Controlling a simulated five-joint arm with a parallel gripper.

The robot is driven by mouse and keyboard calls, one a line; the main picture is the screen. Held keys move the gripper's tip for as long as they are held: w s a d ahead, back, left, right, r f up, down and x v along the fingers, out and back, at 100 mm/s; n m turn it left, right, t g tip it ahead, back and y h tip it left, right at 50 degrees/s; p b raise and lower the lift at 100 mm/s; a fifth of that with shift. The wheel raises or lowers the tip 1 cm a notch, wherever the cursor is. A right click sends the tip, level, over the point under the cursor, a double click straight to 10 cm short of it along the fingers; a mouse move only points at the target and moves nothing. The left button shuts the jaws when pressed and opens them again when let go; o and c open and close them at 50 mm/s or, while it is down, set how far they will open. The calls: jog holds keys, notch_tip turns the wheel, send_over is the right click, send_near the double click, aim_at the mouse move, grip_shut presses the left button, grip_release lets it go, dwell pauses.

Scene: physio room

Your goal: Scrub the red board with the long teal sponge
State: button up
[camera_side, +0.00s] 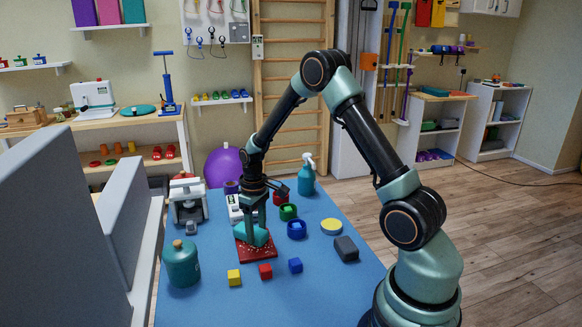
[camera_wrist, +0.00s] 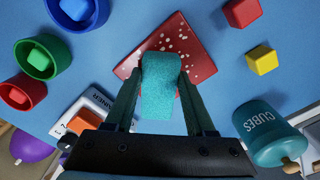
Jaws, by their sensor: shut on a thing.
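The red board (camera_side: 257,251) lies flat on the blue table and has pale specks on its top. It also shows in the wrist view (camera_wrist: 186,34), with many specks on its bare part. The long teal sponge (camera_side: 262,238) is between the jaws of my gripper (camera_side: 256,226). In the wrist view the sponge (camera_wrist: 160,85) is held between both fingers and overlaps the board. The sponge is low over the board; whether it touches it I cannot tell. The sponge hides part of the board.
A teal jar (camera_side: 182,263) stands left. Green (camera_side: 288,212) and blue (camera_side: 297,229) bowls, a yellow disc (camera_side: 331,226) and a grey block (camera_side: 346,248) are right. A spray bottle (camera_side: 307,176) stands behind.

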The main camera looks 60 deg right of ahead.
jog(key=shift+s+a+f, duration=0.15)
jog(key=shift+s+a, duration=1.15)
jog(key=shift+s, duration=0.05)
jog(key=shift+s+a, duration=1.2)
